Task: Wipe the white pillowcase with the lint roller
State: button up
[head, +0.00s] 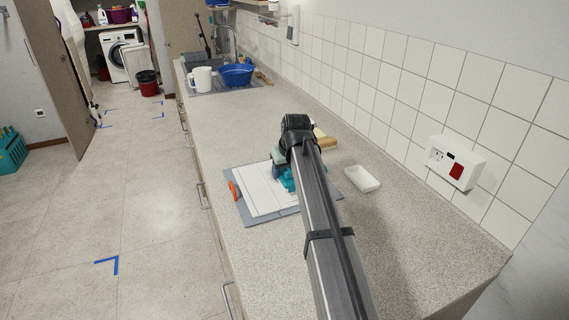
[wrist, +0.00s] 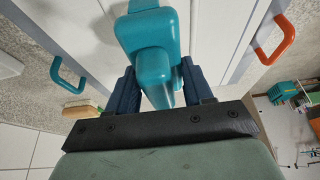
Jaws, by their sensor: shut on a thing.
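The white pillowcase (head: 258,192) lies flat on a grey board (head: 291,210) on the counter, partly hidden by my arm in the head view. In the wrist view the pillowcase (wrist: 206,28) spreads behind the roller. My gripper (wrist: 158,84) is shut on the teal lint roller (wrist: 148,35), with one dark finger on each side of its handle. The lint roller also shows as a teal patch (head: 287,181) beside my arm, over the pillowcase's right part. I cannot tell whether it touches the cloth.
An orange handle (head: 233,191) stands at the board's left side; a teal handle (wrist: 68,75) is at the opposite side. A white dish (head: 362,179) and a wooden-backed brush (head: 323,139) lie nearby. The tiled wall (head: 400,75) bounds the right. Counter toward the sink is clear.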

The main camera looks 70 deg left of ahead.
jog(key=shift+a+f, duration=0.7)
jog(key=shift+a, duration=0.2)
jog(key=shift+c, duration=0.3)
jog(key=shift+a, duration=6)
jog(key=shift+d+f, duration=0.1)
jog(key=shift+d, duration=7)
jog(key=shift+s+a, duration=0.2)
jog(key=shift+a, duration=6.95)
jog(key=shift+d, duration=7.05)
notch_tip(320, 180, up, 2)
jog(key=shift+a+r, duration=0.15)
jog(key=shift+r, duration=2.95)
